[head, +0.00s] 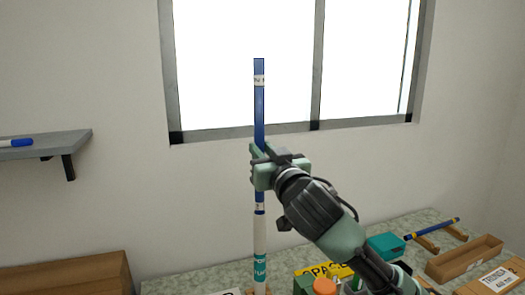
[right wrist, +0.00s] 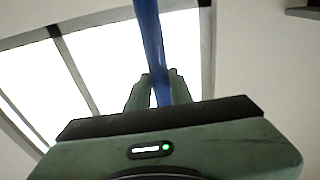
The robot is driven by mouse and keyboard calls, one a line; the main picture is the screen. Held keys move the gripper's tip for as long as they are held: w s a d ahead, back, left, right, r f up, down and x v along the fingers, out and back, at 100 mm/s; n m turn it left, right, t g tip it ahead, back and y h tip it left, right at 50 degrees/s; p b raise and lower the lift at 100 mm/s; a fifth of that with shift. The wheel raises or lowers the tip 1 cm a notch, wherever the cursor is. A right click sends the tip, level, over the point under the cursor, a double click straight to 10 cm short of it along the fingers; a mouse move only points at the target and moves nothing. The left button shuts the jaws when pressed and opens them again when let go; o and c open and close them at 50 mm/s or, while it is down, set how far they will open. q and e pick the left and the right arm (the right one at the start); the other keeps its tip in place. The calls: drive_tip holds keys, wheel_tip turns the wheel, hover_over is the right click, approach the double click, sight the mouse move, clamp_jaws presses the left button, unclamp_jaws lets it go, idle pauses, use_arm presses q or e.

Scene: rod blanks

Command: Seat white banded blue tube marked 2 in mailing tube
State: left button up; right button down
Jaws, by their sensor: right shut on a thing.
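The blue tube with white bands (head: 259,108) stands upright; the marks on its bands are too small to read surely. My right gripper (head: 258,166) is shut on it around mid-length. The blue tube also shows between the fingers in the right wrist view (right wrist: 150,40). Below it, a white mailing tube (head: 260,236) with a teal label stands upright. The blue tube's lower end lines up with the mailing tube's top; I cannot tell whether it is touching, just above or slightly inside. The mailing tube's foot is cut off by the frame. My left gripper is not in view.
A grey wall shelf (head: 50,146) at left holds a blue and white rod (head: 18,142). A brown box (head: 70,275) is at lower left. Right of the mailing tube are an orange-topped item (head: 324,286), a teal box (head: 385,246), a yellow-banded blue rod (head: 432,229) and a cardboard tray (head: 464,258).

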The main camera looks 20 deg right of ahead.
sight(261, 212)
drive_tip(key=shift+f+b, duration=5.9)
drive_tip(key=shift+f, duration=2.4)
drive_tip(key=c, duration=1.2)
unclamp_jaws()
drive_tip(key=shift+s, duration=0.1)
drive_tip(key=shift+o, duration=0.2)
drive_tip(key=s+f+b, duration=0.1)
drive_tip(key=s, duration=0.6)
drive_tip(key=shift+s+d, duration=0.15)
drive_tip(key=shift+s, duration=0.1)
